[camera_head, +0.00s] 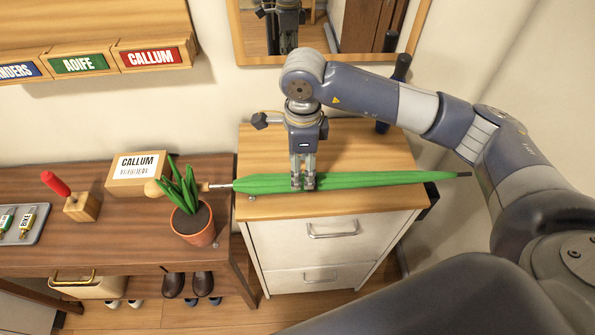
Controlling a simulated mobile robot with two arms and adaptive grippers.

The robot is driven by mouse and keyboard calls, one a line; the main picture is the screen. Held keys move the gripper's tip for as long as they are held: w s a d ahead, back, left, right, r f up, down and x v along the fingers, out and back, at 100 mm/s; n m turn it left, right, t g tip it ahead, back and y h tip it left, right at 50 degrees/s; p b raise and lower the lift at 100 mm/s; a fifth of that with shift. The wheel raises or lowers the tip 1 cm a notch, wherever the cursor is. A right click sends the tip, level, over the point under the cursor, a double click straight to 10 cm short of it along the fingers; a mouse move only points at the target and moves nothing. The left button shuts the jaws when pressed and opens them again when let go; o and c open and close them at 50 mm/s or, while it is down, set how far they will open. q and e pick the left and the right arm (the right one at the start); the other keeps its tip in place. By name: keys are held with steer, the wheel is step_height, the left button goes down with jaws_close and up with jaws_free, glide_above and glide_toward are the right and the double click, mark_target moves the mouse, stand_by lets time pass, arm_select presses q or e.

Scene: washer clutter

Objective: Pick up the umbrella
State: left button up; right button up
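The green folded umbrella (370,179) lies across the front of the light wooden top of a white drawer cabinet. Its dark tip points right, past the cabinet edge. Its thin shaft and pale round handle (153,188) reach left over the brown table, partly behind a potted plant. My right gripper (303,186) points down at the umbrella left of its middle, its fingers overlapping the green cloth. The far side of the fingers is hidden, so I cannot tell whether they close on it. My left gripper is not in view.
The potted plant (194,226) stands close to the handle. A CALLUM box (137,174), a red-handled tool in a wooden block (80,207) and a key tray (22,236) share the table. A dark bottle-like object (400,68) stands behind my arm. A mirror (343,25) hangs behind.

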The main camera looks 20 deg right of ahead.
mark_target(316, 182)
steer(key=f+p, duration=0.1)
steer(key=d+f, duration=0.1)
steer(key=f, duration=0.1)
steer(key=shift+w+f+p, duration=0.1)
steer(key=shift+f+p, duration=0.2)
steer(key=shift+p, duration=0.1)
steer(key=shift+d+f, duration=0.1)
steer(key=shift+f, duration=0.35)
steer(key=c, duration=0.9)
steer(key=shift+c, duration=1.1)
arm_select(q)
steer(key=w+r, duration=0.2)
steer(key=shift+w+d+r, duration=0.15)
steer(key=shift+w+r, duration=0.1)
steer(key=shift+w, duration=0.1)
